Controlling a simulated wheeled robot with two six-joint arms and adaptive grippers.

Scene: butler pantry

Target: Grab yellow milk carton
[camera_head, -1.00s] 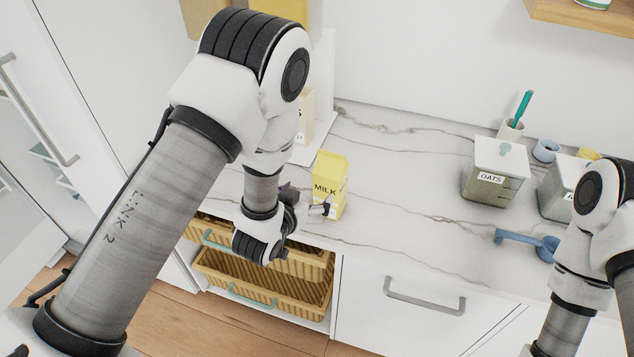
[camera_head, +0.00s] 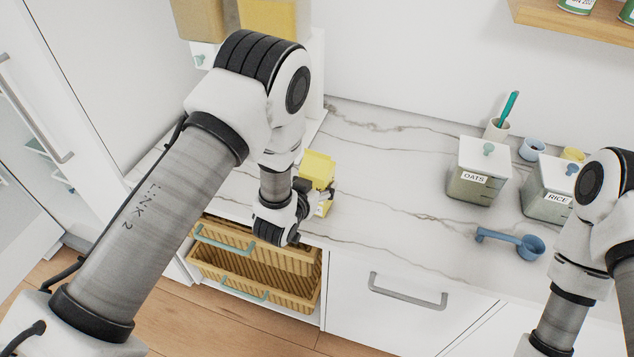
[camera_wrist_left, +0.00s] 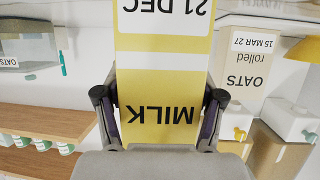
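The yellow milk carton (camera_head: 318,168) stands near the front left of the marble counter, above the open basket drawers. My left gripper (camera_head: 316,190) is at the carton and covers much of its front. In the left wrist view the carton (camera_wrist_left: 165,85) fills the middle, with its MILK and 21 DEC lettering upside down. The two fingers of my left gripper lie against its opposite sides and look closed on it. Whether the carton's base touches the counter is hard to tell. My right arm shows at the right edge, but its gripper is out of view.
Glass OATS (camera_head: 478,175) and RICE (camera_head: 545,190) canisters stand to the right, with a blue scoop (camera_head: 515,243) in front. An oats package (camera_wrist_left: 245,70) is close by in the wrist view. Wicker drawers (camera_head: 255,270) stick out below. The middle of the counter is clear.

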